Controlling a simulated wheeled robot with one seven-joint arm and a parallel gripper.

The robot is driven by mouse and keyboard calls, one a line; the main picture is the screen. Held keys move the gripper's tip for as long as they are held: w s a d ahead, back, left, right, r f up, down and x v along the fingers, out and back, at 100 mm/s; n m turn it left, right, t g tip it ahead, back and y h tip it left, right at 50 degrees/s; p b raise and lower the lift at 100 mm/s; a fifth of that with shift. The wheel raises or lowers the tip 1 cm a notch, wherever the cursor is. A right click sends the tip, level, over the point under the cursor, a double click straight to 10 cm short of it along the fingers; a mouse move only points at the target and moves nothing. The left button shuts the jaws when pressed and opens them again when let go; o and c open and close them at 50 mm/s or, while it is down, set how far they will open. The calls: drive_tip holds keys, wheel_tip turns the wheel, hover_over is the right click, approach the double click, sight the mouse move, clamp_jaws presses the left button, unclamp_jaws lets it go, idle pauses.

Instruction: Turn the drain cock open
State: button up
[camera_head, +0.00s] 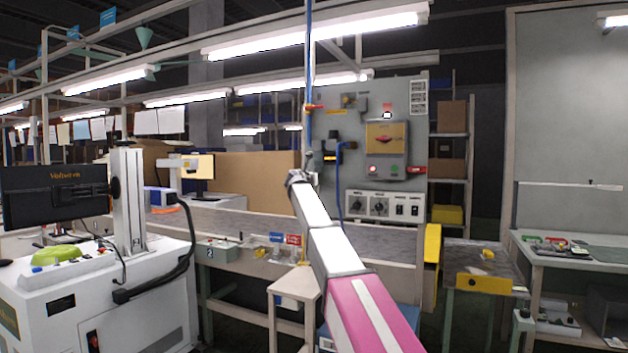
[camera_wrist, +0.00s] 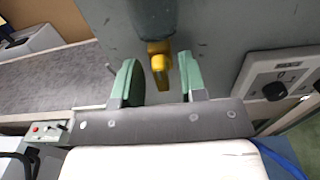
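My gripper (camera_wrist: 158,60) is open, with one green finger on each side of the lever and a visible gap to both. How far the lever lies beyond the fingertips is hard to tell. In the head view my gripper (camera_head: 302,173) is up at the left edge of the grey panel (camera_head: 345,185), beside the blue hose. It hides the lever there, and its fingers are too small to read.
A white control box (camera_head: 383,206) with black knobs is on the panel; it also shows in the wrist view (camera_wrist: 285,72). A red-handled valve (camera_head: 315,107) is higher up. The conveyor (camera_head: 235,221) runs below.

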clamp_jaws()
drive_tip(key=shift+m, duration=0.3)
drive_tip(key=shift+s+d+f+m, duration=0.1)
drive_tip(key=shift+m, duration=4.25)
drive_tip(key=shift+s+d+f+m, duration=0.1)
drive_tip(key=shift+m, duration=4.25)
unclamp_jaws()
